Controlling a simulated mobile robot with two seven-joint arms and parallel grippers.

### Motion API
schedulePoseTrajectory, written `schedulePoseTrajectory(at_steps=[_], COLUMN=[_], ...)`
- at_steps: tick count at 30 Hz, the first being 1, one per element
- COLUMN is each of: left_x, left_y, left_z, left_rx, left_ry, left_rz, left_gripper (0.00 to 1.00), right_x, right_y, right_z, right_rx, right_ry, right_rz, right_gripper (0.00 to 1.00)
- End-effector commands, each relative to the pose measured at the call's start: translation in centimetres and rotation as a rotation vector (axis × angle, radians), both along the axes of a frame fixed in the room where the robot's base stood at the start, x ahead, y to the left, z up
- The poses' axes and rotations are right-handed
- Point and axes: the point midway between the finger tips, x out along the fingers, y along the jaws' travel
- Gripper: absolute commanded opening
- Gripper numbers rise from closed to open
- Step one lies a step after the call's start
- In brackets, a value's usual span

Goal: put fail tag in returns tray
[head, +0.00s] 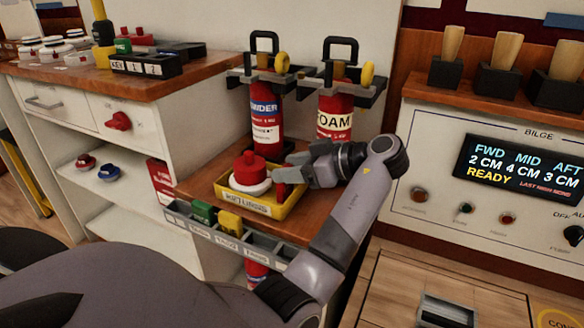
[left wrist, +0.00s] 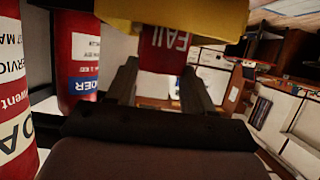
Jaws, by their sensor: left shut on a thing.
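My left gripper (head: 298,168) is at the right end of the yellow returns tray (head: 232,203). It is shut on the red fail tag (head: 280,190), which shows as a small red piece at the tray's right end. In the left wrist view the fail tag (left wrist: 165,50) sits between the fingers (left wrist: 158,80), its FAIL lettering upside down. A yellow wall (left wrist: 215,14) is close by it there. I cannot tell whether the tag touches the tray. A red knob-like piece on a white disc (head: 249,172) lies in the tray. My right gripper is not in view.
The tray stands on a wooden shelf (head: 190,183) with green (head: 203,212) and yellow (head: 229,222) pieces at its front rack. Two red extinguishers, POWDER (head: 266,115) and FOAM (head: 335,115), hang close behind. A bilge panel (head: 490,150) stands at the right.

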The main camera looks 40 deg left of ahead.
Motion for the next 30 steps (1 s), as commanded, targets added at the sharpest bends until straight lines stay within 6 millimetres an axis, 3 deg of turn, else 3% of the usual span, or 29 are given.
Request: schedulePoseTrajectory(at_steps=[1,2,3,4,15,24,30], left_x=[0.0,0.0,0.0,0.0,0.1,1.5,2.0], left_y=[0.0,0.0,0.0,0.0,-0.2,-4.7,-6.3], left_z=[-0.3,-0.2,-0.2,-0.2,0.4,2.3,3.0], left_rx=[0.0,0.0,0.0,0.0,0.0,-0.003,-0.002], left_ry=[0.001,0.001,0.001,0.001,0.001,0.001,0.002], left_rz=[0.0,0.0,0.0,0.0,-0.001,-0.003,0.0], left_gripper=[0.23,0.58,0.71,0.78,0.78,0.78,0.78], right_x=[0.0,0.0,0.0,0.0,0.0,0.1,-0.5], right_y=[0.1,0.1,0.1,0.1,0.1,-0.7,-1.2], right_z=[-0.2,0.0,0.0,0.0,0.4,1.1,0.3], right_rx=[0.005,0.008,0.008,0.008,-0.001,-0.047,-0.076], right_ry=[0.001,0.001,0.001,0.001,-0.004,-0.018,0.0], right_rz=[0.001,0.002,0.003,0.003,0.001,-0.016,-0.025], right_gripper=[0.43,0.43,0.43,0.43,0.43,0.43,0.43])
